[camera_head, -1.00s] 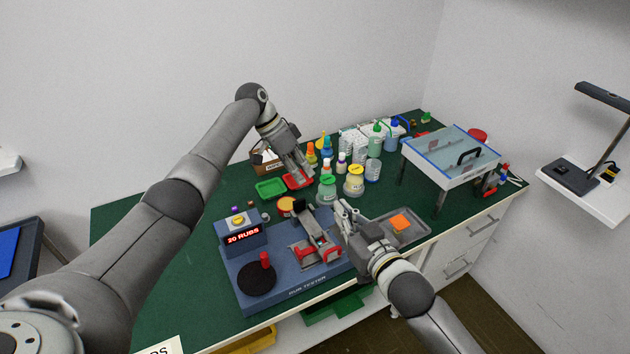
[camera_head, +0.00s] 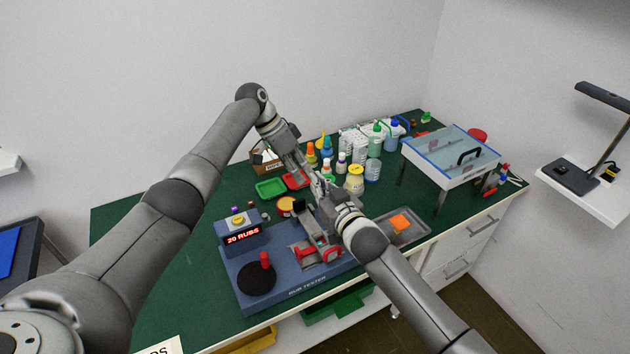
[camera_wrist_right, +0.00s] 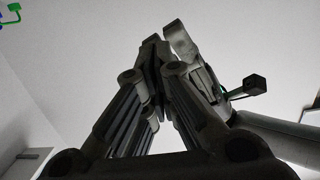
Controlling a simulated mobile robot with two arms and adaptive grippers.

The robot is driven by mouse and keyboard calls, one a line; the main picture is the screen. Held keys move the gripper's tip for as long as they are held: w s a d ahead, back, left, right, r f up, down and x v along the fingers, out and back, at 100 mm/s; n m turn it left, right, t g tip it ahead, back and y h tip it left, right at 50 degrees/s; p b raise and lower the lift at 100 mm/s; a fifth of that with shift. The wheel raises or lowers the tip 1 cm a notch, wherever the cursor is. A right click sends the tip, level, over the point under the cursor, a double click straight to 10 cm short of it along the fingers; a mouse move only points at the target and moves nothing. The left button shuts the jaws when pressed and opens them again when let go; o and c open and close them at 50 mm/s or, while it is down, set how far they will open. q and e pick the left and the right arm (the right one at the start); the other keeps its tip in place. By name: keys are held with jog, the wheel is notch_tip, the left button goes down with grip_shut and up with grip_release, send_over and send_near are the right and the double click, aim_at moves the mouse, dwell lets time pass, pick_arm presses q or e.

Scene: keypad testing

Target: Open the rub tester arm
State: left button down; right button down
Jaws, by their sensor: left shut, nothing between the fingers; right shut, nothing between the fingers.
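The rub tester (camera_head: 296,283) is a blue base on the table's front part, with a "20 RUBS" display (camera_head: 242,236) and a black disc (camera_head: 257,282) with a red knob. Its grey arm (camera_head: 313,228) is on the right part, near red pieces (camera_head: 331,254); I cannot tell its exact angle. My right gripper (camera_head: 319,184) is shut and empty, above and behind the tester's arm. Its shut fingers also show in the right wrist view (camera_wrist_right: 166,45). My left gripper (camera_head: 302,177) is shut and empty over the trays, close to the right gripper.
A green tray (camera_head: 270,188) and a red tray (camera_head: 294,181) lie behind the tester. Several bottles stand at the back. A metal tray (camera_head: 416,234) with an orange square (camera_head: 400,222) lies right of the tester. A clear-topped box (camera_head: 452,150) stands on legs farther right.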

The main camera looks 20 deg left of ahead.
jog(key=shift+x, duration=0.95)
pick_arm(q)
jog(key=c, duration=2.2)
grip_release()
jog(key=o, duration=0.7)
jog(key=shift+d, duration=0.1)
